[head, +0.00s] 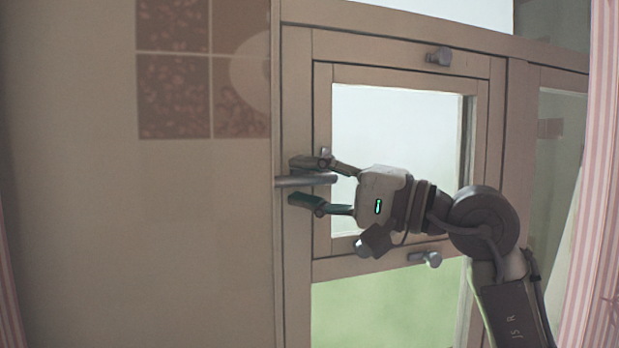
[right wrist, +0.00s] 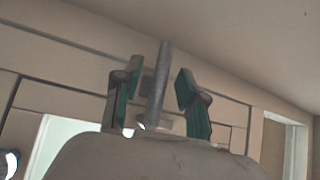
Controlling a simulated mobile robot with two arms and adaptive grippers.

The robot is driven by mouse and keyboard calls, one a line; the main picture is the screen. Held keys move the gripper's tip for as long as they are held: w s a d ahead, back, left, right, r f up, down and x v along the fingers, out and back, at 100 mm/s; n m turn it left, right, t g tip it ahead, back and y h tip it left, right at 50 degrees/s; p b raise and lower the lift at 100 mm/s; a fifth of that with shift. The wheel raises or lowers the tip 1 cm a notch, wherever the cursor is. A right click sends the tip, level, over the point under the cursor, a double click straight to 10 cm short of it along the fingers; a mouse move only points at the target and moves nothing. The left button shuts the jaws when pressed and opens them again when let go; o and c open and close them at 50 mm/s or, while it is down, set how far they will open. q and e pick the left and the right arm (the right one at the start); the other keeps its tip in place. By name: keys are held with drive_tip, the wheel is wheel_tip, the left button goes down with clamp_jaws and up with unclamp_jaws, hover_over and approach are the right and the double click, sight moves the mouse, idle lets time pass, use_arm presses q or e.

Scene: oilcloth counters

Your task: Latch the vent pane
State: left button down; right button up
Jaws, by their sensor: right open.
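The vent pane (head: 397,115) is a small glazed sash in a beige wooden window frame, in the middle of the head view. Its grey bar handle (head: 322,179) is on the left side of the sash and lies about level, pointing left. My right gripper (head: 294,181) is open, with one finger above the handle and one below, apart from it. In the right wrist view the handle (right wrist: 158,85) stands between the green-padded fingers of the right gripper (right wrist: 160,72). My left gripper is not in view.
A grey knob (head: 438,56) sits on the frame above the pane and another knob (head: 427,259) below it. A beige wall with brown tiles (head: 172,95) is at left. A pink striped curtain (head: 597,150) hangs at the right edge.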

clamp_jaws()
